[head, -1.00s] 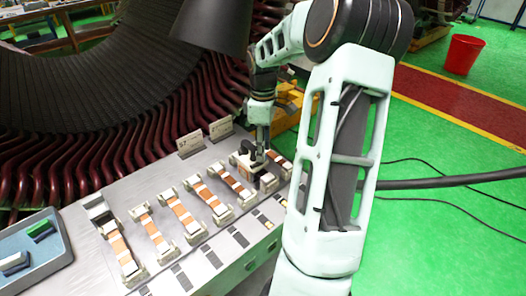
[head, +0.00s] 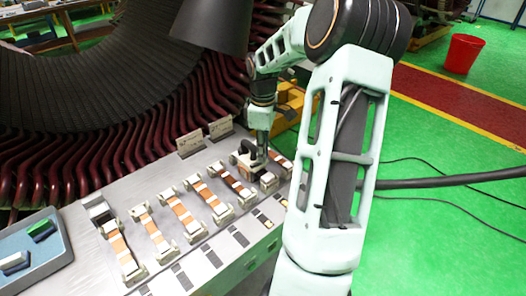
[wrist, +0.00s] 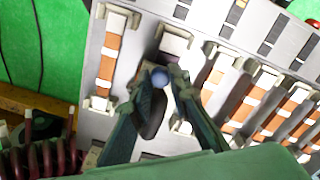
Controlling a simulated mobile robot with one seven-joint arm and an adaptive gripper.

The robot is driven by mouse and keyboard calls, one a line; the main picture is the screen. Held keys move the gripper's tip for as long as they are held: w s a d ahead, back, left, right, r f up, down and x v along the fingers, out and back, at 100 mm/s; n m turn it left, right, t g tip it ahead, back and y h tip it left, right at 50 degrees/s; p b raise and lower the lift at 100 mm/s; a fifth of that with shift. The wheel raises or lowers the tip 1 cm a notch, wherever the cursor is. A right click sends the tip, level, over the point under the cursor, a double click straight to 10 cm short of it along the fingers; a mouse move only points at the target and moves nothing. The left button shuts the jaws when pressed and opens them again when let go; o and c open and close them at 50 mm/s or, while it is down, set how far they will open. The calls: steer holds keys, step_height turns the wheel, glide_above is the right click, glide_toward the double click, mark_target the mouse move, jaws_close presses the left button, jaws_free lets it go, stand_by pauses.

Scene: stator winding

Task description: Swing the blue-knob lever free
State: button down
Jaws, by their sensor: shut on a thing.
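The blue knob (wrist: 160,77) shows in the wrist view between my fingertips, on a dark lever (wrist: 152,118) that runs back between the fingers. My gripper (wrist: 163,90) is shut on the knob end of the lever. In the head view, my gripper (head: 262,158) points down at the right end of the row of clamped copper bars. The dark lever (head: 246,147) sticks out on its left side there. The blue knob is hidden in the head view.
Several clamped copper bars (head: 182,215) stand in a row on the grey bench (head: 85,240). Two small plates (head: 190,142) stand upright behind. A blue tray (head: 58,248) is at the left. The stator coils (head: 100,165) rise behind the bench.

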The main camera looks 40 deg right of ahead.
steer(key=m, duration=0.1)
steer(key=s+m, duration=0.1)
steer(key=m, duration=0.2)
steer(key=shift+s+a+m+b, duration=0.25)
steer(key=shift+m+b, duration=0.05)
steer(key=shift+b, duration=0.1)
steer(key=m, duration=0.2)
steer(key=s+m, duration=0.1)
steer(key=shift+a+m+b, duration=0.4)
steer(key=m, duration=0.2)
steer(key=a+m+b, duration=0.1)
steer(key=m, duration=0.1)
steer(key=shift+s+a, duration=0.15)
steer(key=shift+s, duration=0.25)
steer(key=shift+s+a+m, duration=0.1)
steer(key=shift+a+m, duration=0.2)
steer(key=shift+m, duration=0.6)
steer(key=shift+s+a+m, duration=0.1)
steer(key=shift+a+m, duration=0.15)
steer(key=shift+m, duration=0.65)
steer(key=c, duration=1.8)
jaws_free()
